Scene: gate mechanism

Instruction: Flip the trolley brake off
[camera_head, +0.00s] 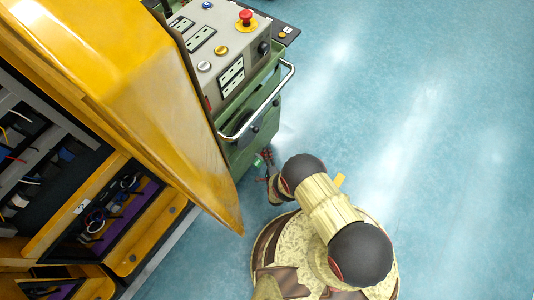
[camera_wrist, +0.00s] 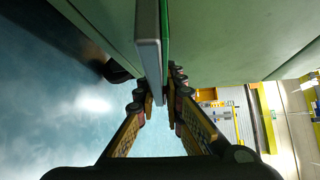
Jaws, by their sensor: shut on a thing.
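The green trolley (camera_head: 250,125) stands at upper middle in the head view, with a grey control panel on top. My gripper (camera_head: 266,158) is low beside its near right corner, small and partly hidden by my arm. In the wrist view my gripper (camera_wrist: 160,98) has its fingers on either side of a flat grey bar with a green edge (camera_wrist: 148,50), and is shut on it. The bar runs along the trolley's green underside or side panel (camera_wrist: 230,35). I cannot tell whether this bar is the brake. A dark round part (camera_wrist: 117,72), perhaps a wheel, is left of it.
A silver handle rail (camera_head: 287,80) juts from the trolley's right side. A large yellow cabinet door (camera_head: 150,90) stands close at left, by an open cabinet with wiring (camera_head: 100,215). The blue floor (camera_head: 440,130) at right is clear.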

